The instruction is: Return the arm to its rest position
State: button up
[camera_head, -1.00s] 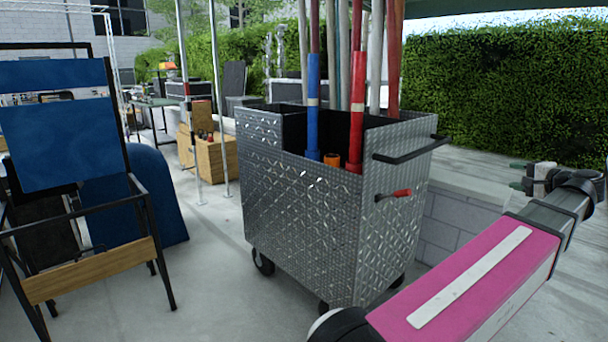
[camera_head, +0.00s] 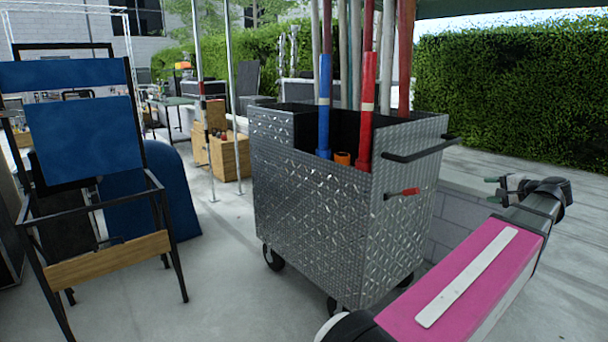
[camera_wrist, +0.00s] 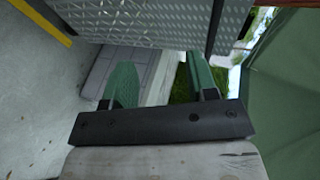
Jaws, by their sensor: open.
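My arm (camera_head: 463,282), with a pink and grey link, reaches up from the bottom right in the head view. My gripper (camera_head: 490,190) is at its far end, to the right of the metal cart, with its fingers pointing left. In the wrist view my gripper (camera_wrist: 160,85) shows two green fingers spread apart with nothing between them. The cart's diamond-plate side fills the top of that view, beyond the fingertips.
The diamond-plate cart (camera_head: 310,205) stands on wheels and holds several upright poles, a blue tube (camera_head: 324,105) and a red tube (camera_head: 366,110). A black-framed chair with blue fabric (camera_head: 85,140) is at left. A low block wall (camera_head: 452,222) is behind the cart. Concrete floor is clear between chair and cart.

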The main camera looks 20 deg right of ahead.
jog(key=w+a+f+n+g+y, duration=0.1)
jog(key=w+a+f+n+g, duration=0.15)
jog(key=w+a+f, duration=0.6)
jog(key=w+a+f+n+g+y, duration=0.1)
jog(key=w+a+f+n+g, duration=0.15)
jog(key=w+a+f, duration=0.6)
jog(key=w+a+f+n+g+y, duration=0.1)
jog(key=w+a+f+g, duration=0.3)
jog(key=a, duration=0.8)
jog(key=s+a+f+n+g+h, duration=0.1)
jog(key=a+f+n, duration=0.2)
jog(key=a, duration=0.8)
jog(key=s+a+f+n+g+h, duration=0.1)
jog(key=a+f+n+g+h, duration=0.1)
jog(key=a+f, duration=0.6)
jog(key=s+a+f+n+g+h, duration=0.1)
jog(key=a+f+n, duration=0.4)
jog(key=a, duration=0.9)
jog(key=shift+a+f+g, duration=0.4)
jog(key=shift+f+g, duration=0.2)
jog(key=shift+f, duration=0.05)
